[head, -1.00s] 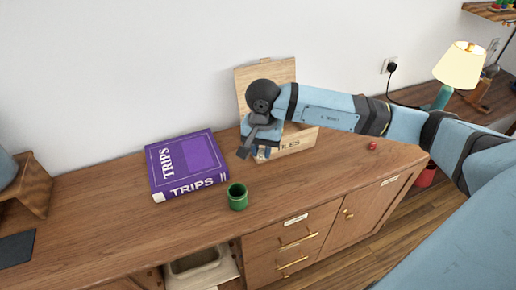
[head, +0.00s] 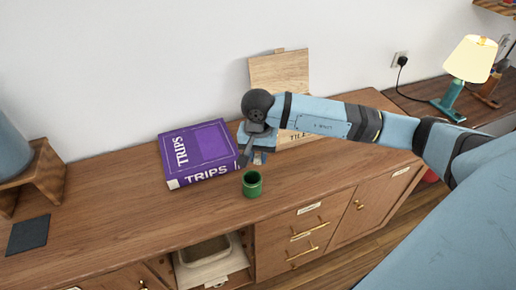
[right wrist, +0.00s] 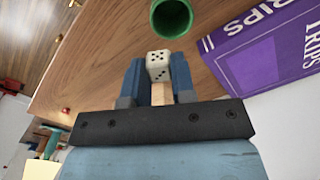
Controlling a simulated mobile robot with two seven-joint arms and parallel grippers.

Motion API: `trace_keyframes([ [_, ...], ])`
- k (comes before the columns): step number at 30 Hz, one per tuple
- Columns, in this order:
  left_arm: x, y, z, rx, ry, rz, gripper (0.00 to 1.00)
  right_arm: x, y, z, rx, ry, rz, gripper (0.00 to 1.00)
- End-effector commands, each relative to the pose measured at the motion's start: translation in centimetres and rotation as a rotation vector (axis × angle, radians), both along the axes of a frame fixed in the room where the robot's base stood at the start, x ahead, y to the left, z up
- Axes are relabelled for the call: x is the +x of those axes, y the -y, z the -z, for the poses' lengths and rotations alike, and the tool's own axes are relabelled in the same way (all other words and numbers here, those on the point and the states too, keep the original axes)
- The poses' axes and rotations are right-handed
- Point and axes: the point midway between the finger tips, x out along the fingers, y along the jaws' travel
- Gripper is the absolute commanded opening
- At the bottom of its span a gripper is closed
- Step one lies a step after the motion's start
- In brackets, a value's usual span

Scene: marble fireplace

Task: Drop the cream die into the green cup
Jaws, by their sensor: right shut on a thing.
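The cream die (right wrist: 158,65) with dark pips sits between the blue fingers of my right gripper (right wrist: 157,78) in the right wrist view. The gripper is shut on it. In the head view my right gripper (head: 257,158) is just behind the green cup, and the die cannot be made out there. The green cup (head: 252,185) stands upright and open on the wooden cabinet top. It also shows at the top of the right wrist view (right wrist: 171,18), beyond the die and apart from it. My left gripper is not in view.
A purple TRIPS book (head: 198,154) lies left of the cup. A light wooden box (head: 279,72) stands open against the wall behind my right gripper. A dark flat square (head: 28,234) lies far left. The cabinet's front edge is close to the cup. A lamp (head: 470,60) stands at the right.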

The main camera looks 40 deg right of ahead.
Motion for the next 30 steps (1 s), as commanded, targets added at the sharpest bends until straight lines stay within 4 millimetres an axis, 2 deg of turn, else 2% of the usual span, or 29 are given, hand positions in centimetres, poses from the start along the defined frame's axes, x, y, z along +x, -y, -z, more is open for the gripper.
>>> trace_keyframes([
  [1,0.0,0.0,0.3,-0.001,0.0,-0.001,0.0,0.0,0.0,0.7,0.0,-0.001,0.001,0.02],
  [4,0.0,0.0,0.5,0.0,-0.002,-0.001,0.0,0.0,0.0,1.3,-0.001,-0.001,0.002,0.02],
  [12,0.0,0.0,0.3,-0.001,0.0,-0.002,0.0,0.0,0.0,1.4,-0.001,0.001,0.001,0.02],
  [13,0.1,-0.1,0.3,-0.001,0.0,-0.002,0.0,0.0,0.0,1.4,-0.001,0.001,0.001,0.29],
  [16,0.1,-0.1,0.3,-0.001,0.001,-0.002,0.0,0.0,0.0,1.4,-0.001,0.001,0.001,0.52],
  [17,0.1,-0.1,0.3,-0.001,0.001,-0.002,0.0,0.0,0.0,1.4,-0.001,0.001,0.001,0.54],
  [26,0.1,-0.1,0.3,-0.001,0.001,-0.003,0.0,0.0,0.0,1.2,-0.001,0.001,0.001,0.54],
  [30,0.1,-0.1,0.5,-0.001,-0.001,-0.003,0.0,0.1,0.0,-0.3,0.001,0.005,-0.001,0.54],
])
